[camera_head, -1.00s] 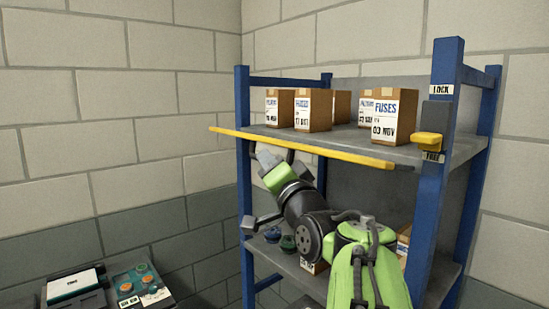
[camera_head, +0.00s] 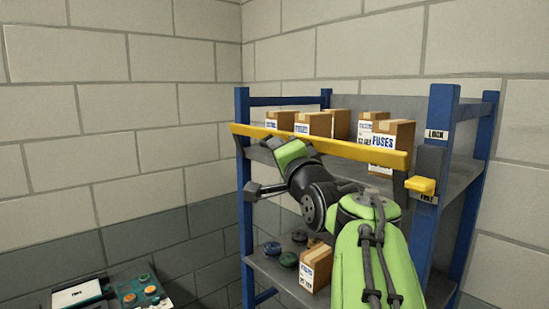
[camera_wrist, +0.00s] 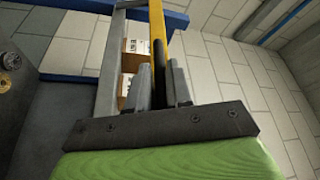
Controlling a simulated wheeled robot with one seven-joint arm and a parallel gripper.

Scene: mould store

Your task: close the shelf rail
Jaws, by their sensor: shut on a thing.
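The yellow shelf rail (camera_head: 340,149) runs across the front of the upper shelf of a blue-posted rack, before the lower part of the boxes. Its right end is beside the right front post. My gripper (camera_head: 267,143) is shut on the rail near its left end; the arm partly hides the fingers. In the wrist view the rail (camera_wrist: 157,35) passes between my fingers (camera_wrist: 160,85). A yellow latch (camera_head: 421,185) sits low on the right post, by the partly covered FREE label (camera_head: 428,199) and below the LOCK label (camera_head: 436,134).
Several cardboard boxes (camera_head: 388,138) stand on the upper shelf. The lower shelf (camera_head: 262,265) bears a box (camera_head: 316,266) and several dark round items (camera_head: 289,259). A bench with a teal panel (camera_head: 133,284) is at lower left. Block walls stand behind.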

